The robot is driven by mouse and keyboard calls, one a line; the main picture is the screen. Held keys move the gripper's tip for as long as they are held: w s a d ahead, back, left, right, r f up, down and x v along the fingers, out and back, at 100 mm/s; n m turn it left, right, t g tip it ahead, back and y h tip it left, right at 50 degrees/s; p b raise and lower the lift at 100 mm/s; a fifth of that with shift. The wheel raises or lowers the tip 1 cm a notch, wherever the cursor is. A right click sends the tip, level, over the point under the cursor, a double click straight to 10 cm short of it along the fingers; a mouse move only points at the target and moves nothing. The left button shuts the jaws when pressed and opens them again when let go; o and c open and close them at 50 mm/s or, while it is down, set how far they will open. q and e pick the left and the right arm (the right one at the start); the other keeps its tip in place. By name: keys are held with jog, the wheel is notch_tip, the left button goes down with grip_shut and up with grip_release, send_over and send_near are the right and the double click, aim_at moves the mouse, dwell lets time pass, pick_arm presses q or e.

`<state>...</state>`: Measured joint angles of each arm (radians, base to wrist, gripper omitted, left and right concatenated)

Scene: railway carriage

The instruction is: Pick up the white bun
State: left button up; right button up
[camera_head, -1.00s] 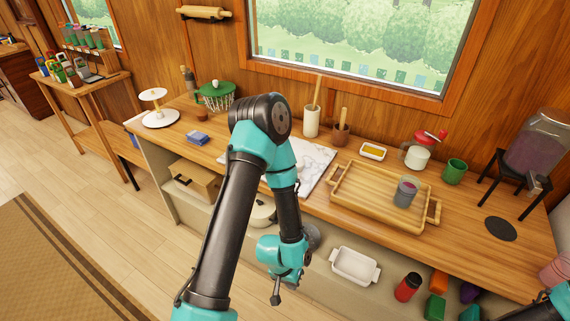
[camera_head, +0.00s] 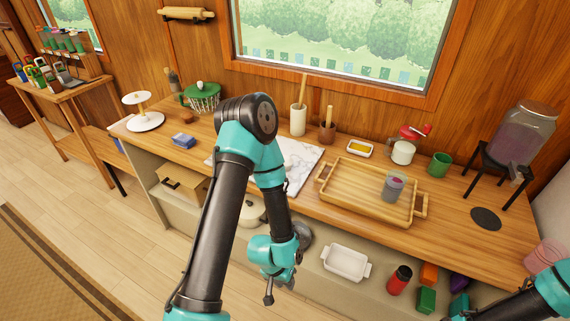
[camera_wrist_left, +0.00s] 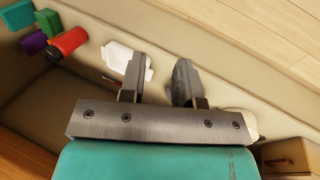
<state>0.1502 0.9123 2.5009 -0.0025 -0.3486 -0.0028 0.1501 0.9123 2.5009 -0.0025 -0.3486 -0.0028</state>
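I cannot make out a white bun for certain in either view. The marble board (camera_head: 307,160) lies on the counter, and my left arm hides part of it. My left gripper (camera_head: 269,290) hangs low in front of the counter, below its top and away from the board. In the left wrist view its two fingers (camera_wrist_left: 160,75) stand apart with nothing held between them. My right arm shows at the lower right of the head view, but its gripper is out of the picture.
A wooden tray (camera_head: 348,199) with a cup (camera_head: 393,187) sits right of the board. A white dish (camera_head: 346,263) and a red canister (camera_head: 399,280) are on the shelf below. A cake stand (camera_head: 143,120) and blue packet (camera_head: 183,140) stand left. A drink dispenser (camera_head: 522,135) is far right.

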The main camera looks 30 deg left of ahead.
pick_arm(q)
jog(key=o, duration=1.1)
